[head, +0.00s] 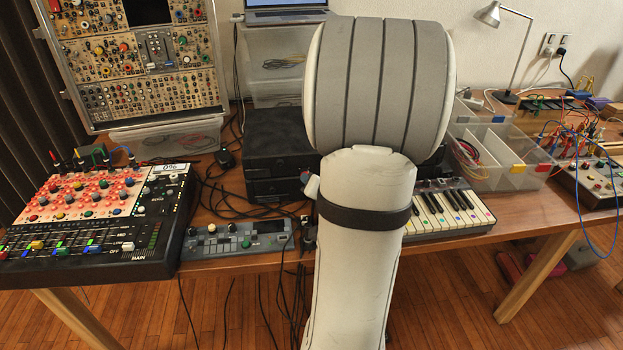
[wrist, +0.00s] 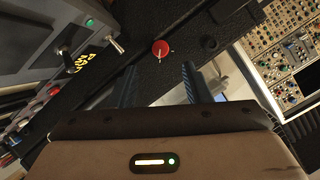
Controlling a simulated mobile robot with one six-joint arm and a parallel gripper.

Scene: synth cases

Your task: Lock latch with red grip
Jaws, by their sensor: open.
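In the wrist view a small round red grip (wrist: 160,49) sits on a dark, grainy panel. Small pale metal bits show at its edge; whether this latch is locked or unlocked I cannot tell. My gripper (wrist: 159,72) is open, its two dark fingers pointing toward the panel with the red grip ahead, roughly midway between them. Nothing is held between the fingers. Any gap in depth to the grip is unclear. In the head view my arm hides my gripper, and I cannot make out the red grip there.
In the wrist view a grey panel with toggle switches (wrist: 60,45) is close on the left and a synth rack (wrist: 285,65) on the right. In the head view a mixer (head: 95,215), black case (head: 275,150), small keyboard (head: 450,208) and clear bins (head: 500,155) crowd the table; loose cables run between them.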

